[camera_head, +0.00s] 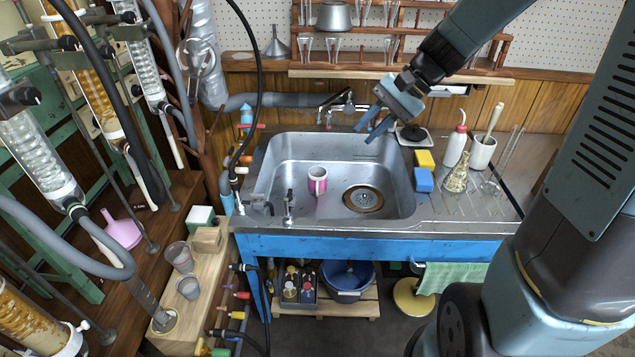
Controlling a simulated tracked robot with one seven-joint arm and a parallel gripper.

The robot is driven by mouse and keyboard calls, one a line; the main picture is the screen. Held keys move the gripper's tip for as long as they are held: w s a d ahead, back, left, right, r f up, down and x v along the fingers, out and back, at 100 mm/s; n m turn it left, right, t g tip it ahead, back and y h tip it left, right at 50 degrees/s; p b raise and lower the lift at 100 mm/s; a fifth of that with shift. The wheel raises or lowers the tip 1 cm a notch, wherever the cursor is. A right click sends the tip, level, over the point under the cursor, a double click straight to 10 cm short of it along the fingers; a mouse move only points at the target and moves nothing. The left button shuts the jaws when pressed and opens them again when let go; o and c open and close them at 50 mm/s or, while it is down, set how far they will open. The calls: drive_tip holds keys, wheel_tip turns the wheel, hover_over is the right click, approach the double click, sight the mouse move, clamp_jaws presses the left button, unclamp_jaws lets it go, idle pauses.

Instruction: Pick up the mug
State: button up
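The mug (317,181) stands upright in the left part of the metal sink (290,160). It is pink with a pale upper band, and its open top faces up. My gripper (367,133) hangs over the back right of the basin, to the right of and behind the mug in the picture. Its two blue fingers point down and to the left, with a gap between them, and nothing shows in it. It is apart from the mug.
A drain (363,198) lies right of the mug. A faucet (348,105) stands behind the basin. Yellow (425,159) and blue (423,180) sponges, a white bottle (456,147) and a flask (456,178) stand on the right drainboard. A black hose (259,75) hangs at the left.

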sight(320, 202)
drive_tip(key=w+a+f+m+t+y, duration=0.25)
drive_tip(key=w+f+m+y, duration=0.2)
drive_tip(key=w+f, duration=0.45)
drive_tip(key=w+a+f+m+t+y, duration=0.1)
drive_tip(key=w+a+f+m+y, duration=0.4)
drive_tip(key=w+f, duration=0.4)
drive_tip(key=w+d+f+m+t+h, duration=0.1)
drive_tip(key=w+f+m+t, duration=0.1)
drive_tip(key=f, duration=0.7)
drive_tip(key=w+d+f+m+t, duration=0.1)
drive_tip(key=w+f+m+t, duration=0.1)
drive_tip(key=f+m, duration=0.3)
drive_tip(key=w+d+f+m+t+h, duration=0.1)
drive_tip(key=f+m+t, duration=0.3)
drive_tip(key=f, duration=1)
drive_tip(key=shift+w+d+h, duration=0.3)
drive_tip(key=shift+w+h, duration=0.05)
drive_tip(key=shift+w, duration=0.35)
drive_tip(key=shift+x, duration=3.75)
drive_tip(key=shift+c, duration=0.4)
clamp_jaws()
